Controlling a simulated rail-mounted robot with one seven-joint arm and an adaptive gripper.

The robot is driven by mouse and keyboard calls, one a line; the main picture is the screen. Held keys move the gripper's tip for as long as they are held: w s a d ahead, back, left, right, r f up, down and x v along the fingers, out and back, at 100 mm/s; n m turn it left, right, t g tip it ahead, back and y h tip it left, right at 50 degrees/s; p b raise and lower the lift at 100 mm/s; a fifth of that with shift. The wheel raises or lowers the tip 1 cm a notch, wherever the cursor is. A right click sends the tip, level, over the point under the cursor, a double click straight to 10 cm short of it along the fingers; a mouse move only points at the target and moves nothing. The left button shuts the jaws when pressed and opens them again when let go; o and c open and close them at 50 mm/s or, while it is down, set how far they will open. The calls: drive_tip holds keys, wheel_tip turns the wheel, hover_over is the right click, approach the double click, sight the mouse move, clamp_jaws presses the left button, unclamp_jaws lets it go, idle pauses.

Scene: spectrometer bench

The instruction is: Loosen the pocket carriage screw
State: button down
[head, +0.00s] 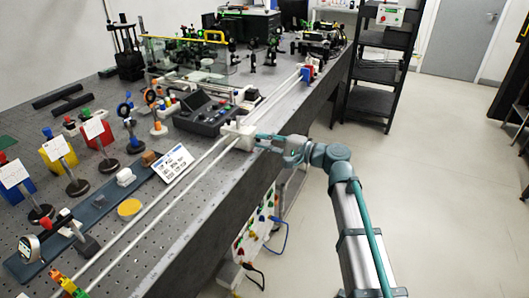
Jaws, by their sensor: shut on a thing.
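A white carriage block (238,134) sits on the two pale rails that run along the front of the bench. I take it to be the pocket carriage. My gripper (262,142) reaches in from the right, level with the block's right side, and its fingertips are at that side. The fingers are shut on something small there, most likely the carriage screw. The screw itself is hidden by the fingers and too small to make out.
The pale rails (160,203) run diagonally along the bench (190,228). A dark control box (208,114) stands just left of the carriage. A white card (174,164) and several labelled posts stand further left. Open floor (440,190) lies to the right.

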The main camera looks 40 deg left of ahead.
drive_tip(key=n+b, duration=0.8)
drive_tip(key=b, duration=0.1)
drive_tip(key=shift+f+n+b, duration=0.1)
drive_tip(key=shift+n+b, duration=0.2)
drive_tip(key=shift+b, duration=0.05)
drive_tip(key=c, duration=1.1)
unclamp_jaws()
drive_tip(key=shift+d, duration=0.15)
drive_tip(key=d, duration=0.3)
drive_tip(key=w+d, duration=0.1)
drive_tip(key=d, duration=0.3)
drive_tip(key=w+d, duration=0.1)
drive_tip(key=d, duration=0.3)
drive_tip(key=shift+w+d, duration=0.15)
drive_tip(key=shift+d, duration=0.1)
